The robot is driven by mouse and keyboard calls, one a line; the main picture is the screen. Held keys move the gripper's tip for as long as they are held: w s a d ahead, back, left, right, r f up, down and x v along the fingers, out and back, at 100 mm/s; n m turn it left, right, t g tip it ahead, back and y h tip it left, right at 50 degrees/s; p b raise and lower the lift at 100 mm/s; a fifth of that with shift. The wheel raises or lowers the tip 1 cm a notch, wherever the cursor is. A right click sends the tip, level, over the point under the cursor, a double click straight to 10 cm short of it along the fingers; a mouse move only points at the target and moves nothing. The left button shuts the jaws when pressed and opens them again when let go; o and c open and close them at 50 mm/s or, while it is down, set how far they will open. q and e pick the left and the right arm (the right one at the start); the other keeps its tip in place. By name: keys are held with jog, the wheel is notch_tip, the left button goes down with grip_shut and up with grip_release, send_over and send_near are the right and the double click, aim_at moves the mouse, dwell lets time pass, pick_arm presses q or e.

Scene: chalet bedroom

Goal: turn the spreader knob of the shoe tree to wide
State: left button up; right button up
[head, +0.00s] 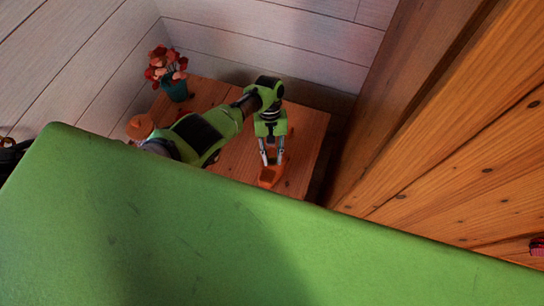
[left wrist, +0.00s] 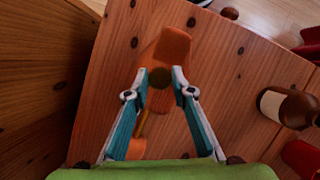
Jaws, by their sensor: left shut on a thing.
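The orange shoe tree (head: 269,178) lies on a wooden tabletop (head: 308,130) in the head view. In the left wrist view its broad front part (left wrist: 172,48) is beyond my fingertips, and a smaller orange block (left wrist: 137,148) shows between the fingers, with a thin yellowish rod near it. A dark round knob (left wrist: 160,77) sits at the middle of the shoe tree. My left gripper (left wrist: 159,82) points down at the shoe tree, its two fingertips shut on the knob from both sides. It also shows in the head view (head: 271,160). My right gripper is not in view.
A teal pot (head: 176,92) with red flowers stands at the table's back left. The left wrist view shows a brown bottle (left wrist: 289,107) with a pale label at the right. Wooden panelling (head: 450,150) rises right of the table. The table's near part is hidden in the head view.

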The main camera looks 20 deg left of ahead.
aim_at(272, 150)
pick_arm(q)
jog(key=shift+m, duration=0.4)
jog(key=o, duration=1.1)
jog(key=v, duration=1.2)
jog(key=shift+d+f, duration=0.1)
